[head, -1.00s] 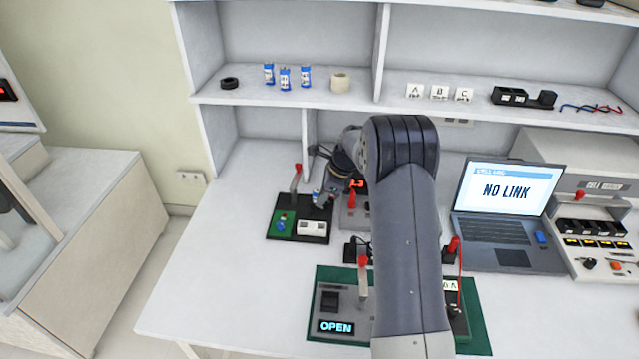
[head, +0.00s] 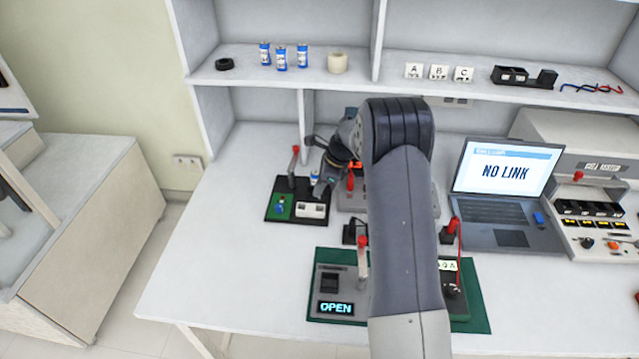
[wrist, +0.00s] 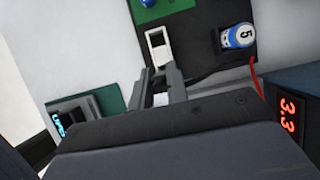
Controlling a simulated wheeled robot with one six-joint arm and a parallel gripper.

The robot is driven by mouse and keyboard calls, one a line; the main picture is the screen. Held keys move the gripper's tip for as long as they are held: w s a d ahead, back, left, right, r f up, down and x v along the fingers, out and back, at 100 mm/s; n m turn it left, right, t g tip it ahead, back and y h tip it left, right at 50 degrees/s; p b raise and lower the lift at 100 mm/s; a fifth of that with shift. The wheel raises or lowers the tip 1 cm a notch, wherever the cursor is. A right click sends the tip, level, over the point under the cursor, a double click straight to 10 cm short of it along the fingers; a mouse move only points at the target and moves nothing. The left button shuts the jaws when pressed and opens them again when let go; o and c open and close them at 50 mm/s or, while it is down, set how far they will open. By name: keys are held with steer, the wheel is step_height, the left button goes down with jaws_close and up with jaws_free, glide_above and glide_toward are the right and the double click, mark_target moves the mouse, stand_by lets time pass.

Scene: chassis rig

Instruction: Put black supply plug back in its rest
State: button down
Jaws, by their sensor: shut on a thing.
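My gripper (head: 322,188) is low over the black board (head: 272,211) at the table's back left. In the wrist view its two fingers (wrist: 160,84) are close together, next to a white block (wrist: 157,48) on that board. A black lead (wrist: 212,77) runs from beside the fingers to the right. My gripper is shut on what seems to be the black supply plug; the plug itself is mostly hidden by the fingers. I cannot make out its rest for certain.
A blue-and-white battery (wrist: 238,36) stands on the board close to the fingers. A red-handled lever (head: 294,165) rises at the board's left. A green mat (head: 322,258) with an OPEN display lies in front.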

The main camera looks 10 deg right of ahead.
mark_target(315, 208)
steer(key=shift+f+b, duration=0.65)
steer(key=shift+f, duration=0.9)
steer(key=shift+f+b, duration=0.7)
steer(key=shift+f, duration=1)
stand_by(0.6)
steer(key=c, duration=1.3)
jaws_free()
steer(key=v, duration=1)
steer(key=shift+d+r+b, duration=0.15)
steer(key=shift+r+b, duration=0.2)
steer(key=shift+b, duration=0.1)
